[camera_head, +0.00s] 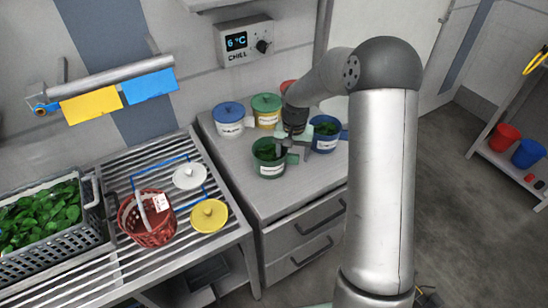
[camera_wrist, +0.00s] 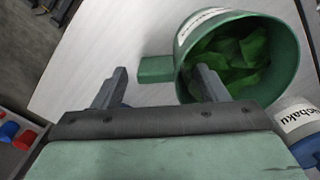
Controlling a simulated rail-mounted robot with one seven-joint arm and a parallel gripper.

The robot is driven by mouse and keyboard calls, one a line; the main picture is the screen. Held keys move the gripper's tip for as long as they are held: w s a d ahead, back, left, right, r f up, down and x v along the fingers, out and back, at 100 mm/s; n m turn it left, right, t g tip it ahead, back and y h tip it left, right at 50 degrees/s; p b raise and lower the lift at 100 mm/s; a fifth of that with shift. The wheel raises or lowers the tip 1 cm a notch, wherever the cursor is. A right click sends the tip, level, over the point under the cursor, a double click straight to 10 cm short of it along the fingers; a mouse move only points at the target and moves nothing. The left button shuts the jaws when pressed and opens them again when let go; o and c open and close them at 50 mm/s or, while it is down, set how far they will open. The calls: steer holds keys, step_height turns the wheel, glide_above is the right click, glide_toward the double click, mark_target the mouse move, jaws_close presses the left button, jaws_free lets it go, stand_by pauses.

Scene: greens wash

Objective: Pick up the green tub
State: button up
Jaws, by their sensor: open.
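The green tub (camera_head: 268,170) stands open on the grey counter with leafy greens inside and a white label on its front. In the wrist view the green tub (camera_wrist: 283,62) shows its open top, with a block-shaped green handle (camera_wrist: 155,69) sticking out to the left. My gripper (camera_wrist: 161,72) is open and empty. Its fingertips lie either side of the handle in the picture, the right one overlapping the tub's rim. I cannot tell the height gap or any contact. In the head view my gripper (camera_head: 292,138) is partly hidden by the arm, just right of the tub.
A blue tub (camera_head: 325,145) with greens stands close on the right. A blue-lidded tub (camera_head: 228,127) and a green-lidded tub (camera_head: 267,119) stand behind. On the slatted rack (camera_head: 140,265) are a red basket (camera_head: 147,232), a white lid (camera_head: 189,176) and a yellow lid (camera_head: 208,215).

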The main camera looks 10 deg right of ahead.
steer(key=shift+f, duration=0.9)
jaws_close()
steer(key=shift+r, duration=0.25)
steer(key=shift+r, duration=0.8)
steer(key=s+r+b, duration=0.4)
steer(key=s+r, duration=0.7)
steer(key=s, duration=0.3)
